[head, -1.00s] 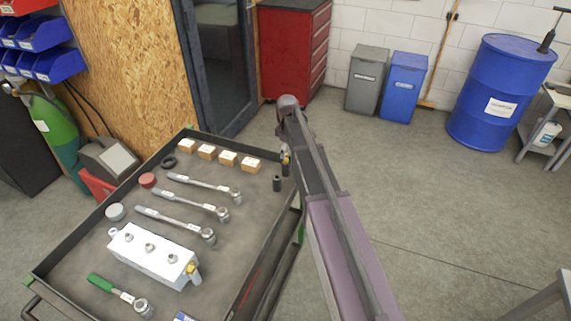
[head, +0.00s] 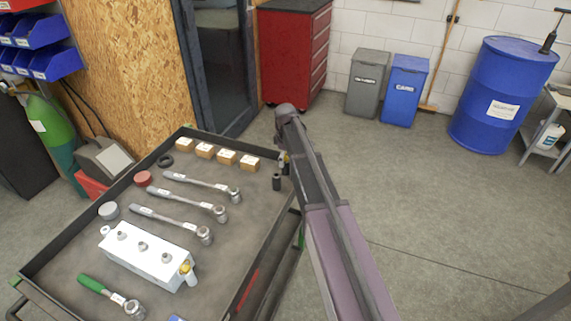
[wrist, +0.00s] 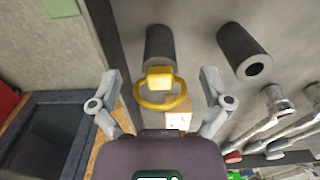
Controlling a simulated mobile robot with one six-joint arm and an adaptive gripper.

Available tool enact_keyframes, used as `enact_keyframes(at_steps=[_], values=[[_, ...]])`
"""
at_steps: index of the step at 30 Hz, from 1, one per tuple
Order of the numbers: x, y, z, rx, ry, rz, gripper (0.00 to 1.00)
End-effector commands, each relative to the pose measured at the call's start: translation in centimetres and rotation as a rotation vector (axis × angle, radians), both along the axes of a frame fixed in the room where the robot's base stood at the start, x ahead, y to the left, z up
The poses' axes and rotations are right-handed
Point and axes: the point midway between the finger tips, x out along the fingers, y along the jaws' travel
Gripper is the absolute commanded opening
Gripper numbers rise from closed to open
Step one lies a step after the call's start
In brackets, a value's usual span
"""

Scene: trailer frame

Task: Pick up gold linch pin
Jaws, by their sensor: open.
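The gold linch pin (wrist: 162,98) shows in the wrist view as a gold ring with a squarish gold head, near the end of a dark cylinder. My gripper (wrist: 158,84) is open, with one grey finger on each side of the pin. The pin appears between the fingers, and I see neither finger touching it. How far it lies in depth is hard to tell. In the head view a small yellowish spot (head: 282,157) shows beside the arm's end by the tray edge, perhaps the pin. My gripper is mostly hidden behind my arm there.
A tool cart (head: 92,216) with a raised rim holds several ratchets, small boxes (head: 249,162) and a white block (head: 150,258) with a gold fitting. A second dark cylinder (wrist: 244,50) lies right of the pin in the wrist view. Open floor lies right of the cart.

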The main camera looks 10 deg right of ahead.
Motion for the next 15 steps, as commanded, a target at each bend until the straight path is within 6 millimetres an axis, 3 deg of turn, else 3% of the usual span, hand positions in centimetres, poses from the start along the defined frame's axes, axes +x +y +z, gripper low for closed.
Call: enact_keyframes(at_steps=[15], values=[[0.0,0.01,0.03,0.0,0.0,0.0,0.98]])
